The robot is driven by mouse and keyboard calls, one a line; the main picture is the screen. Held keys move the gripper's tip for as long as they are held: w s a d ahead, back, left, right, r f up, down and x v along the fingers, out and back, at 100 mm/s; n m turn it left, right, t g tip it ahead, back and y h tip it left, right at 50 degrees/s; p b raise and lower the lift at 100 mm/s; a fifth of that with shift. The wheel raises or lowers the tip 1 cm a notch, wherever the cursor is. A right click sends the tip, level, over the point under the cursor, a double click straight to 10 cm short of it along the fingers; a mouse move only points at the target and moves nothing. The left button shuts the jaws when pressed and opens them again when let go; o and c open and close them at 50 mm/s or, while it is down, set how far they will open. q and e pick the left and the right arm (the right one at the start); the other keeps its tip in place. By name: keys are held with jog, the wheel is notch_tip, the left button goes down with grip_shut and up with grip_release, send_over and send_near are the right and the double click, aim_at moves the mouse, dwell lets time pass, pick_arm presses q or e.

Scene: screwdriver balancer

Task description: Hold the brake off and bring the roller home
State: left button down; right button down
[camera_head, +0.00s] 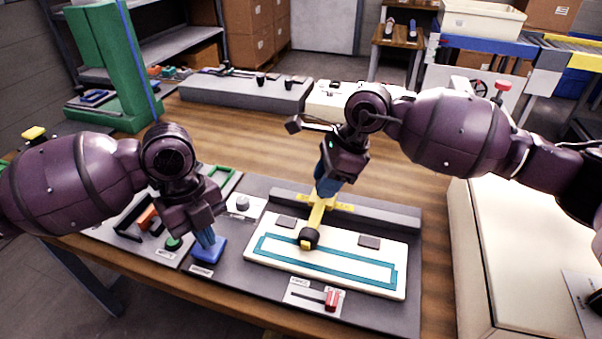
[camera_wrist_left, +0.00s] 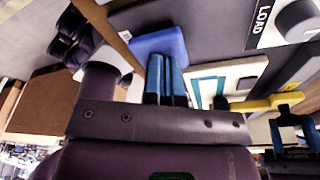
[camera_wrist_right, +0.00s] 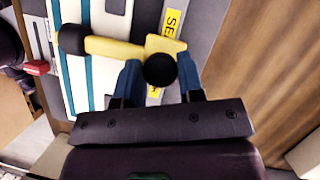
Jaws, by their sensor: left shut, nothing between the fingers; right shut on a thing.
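My left gripper (camera_head: 207,238) is shut and empty, with its blue fingertips down at the blue pad (camera_head: 210,250). In the left wrist view the tips (camera_wrist_left: 166,75) meet or overlap the pad (camera_wrist_left: 158,44); I cannot tell how hard they press. The roller has a yellow arm (camera_head: 316,214) and a black head (camera_head: 309,238). Its head lies over the white board (camera_head: 272,222) with a teal outlined strip. My right gripper (camera_head: 325,188) is shut on the roller's handle, at a black knob (camera_wrist_right: 160,70) between the blue fingers in the right wrist view.
A red slider (camera_head: 332,298) stands at the board's front edge. A yellow label (camera_wrist_right: 172,20) lies behind the board, partly hidden. A LOAD dial (camera_head: 242,203) and a tray of small parts (camera_head: 140,222) are at left. Bare wooden table (camera_head: 240,135) lies behind.

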jog(key=s+d, duration=0.2)
jog(key=d, duration=0.3)
jog(key=s+d, duration=0.2)
jog(key=d, duration=0.2)
jog(key=s+d, duration=0.2)
jog(key=d, duration=0.3)
jog(key=shift+d, duration=0.3)
pick_arm(q)
jog(key=shift+a+f, duration=0.1)
pick_arm(e)
jog(key=shift+d, duration=0.1)
jog(key=c, duration=1)
grip_release()
jog(key=shift+o, duration=1.2)
jog(key=shift+s+d, duration=0.1)
jog(key=shift+d, duration=0.05)
